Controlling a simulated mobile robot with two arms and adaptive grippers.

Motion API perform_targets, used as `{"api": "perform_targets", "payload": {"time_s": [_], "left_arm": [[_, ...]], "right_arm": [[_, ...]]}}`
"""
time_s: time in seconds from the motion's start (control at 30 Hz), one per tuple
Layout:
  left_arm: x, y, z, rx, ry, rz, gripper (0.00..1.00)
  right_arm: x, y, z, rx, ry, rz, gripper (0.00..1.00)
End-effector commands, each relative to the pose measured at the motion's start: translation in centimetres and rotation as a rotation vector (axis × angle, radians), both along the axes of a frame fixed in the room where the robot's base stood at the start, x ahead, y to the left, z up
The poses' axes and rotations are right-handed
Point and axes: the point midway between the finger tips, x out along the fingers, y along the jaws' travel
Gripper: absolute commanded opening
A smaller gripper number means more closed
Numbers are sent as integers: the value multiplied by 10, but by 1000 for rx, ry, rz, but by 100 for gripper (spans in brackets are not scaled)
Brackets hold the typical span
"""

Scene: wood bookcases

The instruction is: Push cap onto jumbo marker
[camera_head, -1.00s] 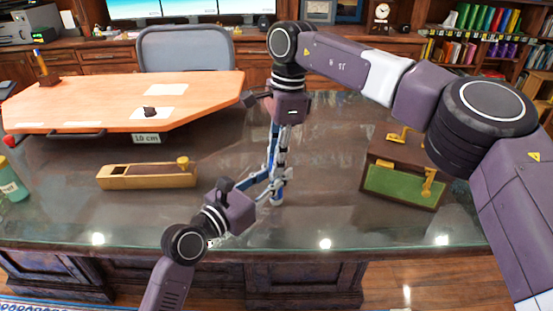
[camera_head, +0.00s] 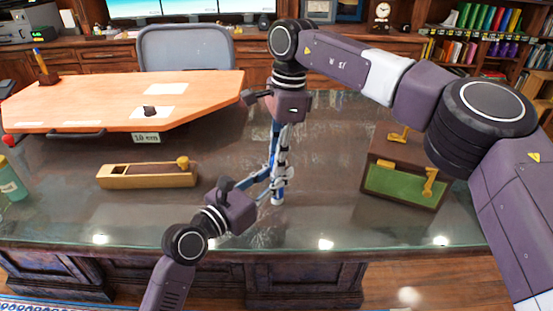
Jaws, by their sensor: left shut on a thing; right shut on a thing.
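The jumbo marker (camera_head: 277,198) stands upright on the glass-topped desk, a white and blue shaft near the middle of the view. My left gripper (camera_head: 276,184) comes in from the lower left and is shut on the marker's lower part. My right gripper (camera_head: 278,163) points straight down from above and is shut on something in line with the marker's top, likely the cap. The fingers hide most of the cap, so I cannot tell whether it touches the marker or how far it sits on it.
A wooden box with a sliding lid (camera_head: 148,175) lies at left. A brown case with a green panel and brass latches (camera_head: 404,182) stands at right. A green bottle (camera_head: 12,180) is at the far left edge. An orange wooden board (camera_head: 110,98) lies behind. Glass in front is clear.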

Motion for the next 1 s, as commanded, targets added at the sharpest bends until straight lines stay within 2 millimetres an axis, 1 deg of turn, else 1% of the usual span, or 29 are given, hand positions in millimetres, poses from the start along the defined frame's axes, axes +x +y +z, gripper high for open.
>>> {"api": "perform_targets", "payload": {"time_s": [0.03,0.57,1.0], "left_arm": [[0,0,5,-6,-8,1,0],[1,1,1,0,-4,3,0],[1,1,0,1,-1,2,0]], "right_arm": [[1,-2,0,-3,-1,-3,8],[0,-1,3,1,-3,-2,8],[0,1,-3,2,-6,0,8]]}}
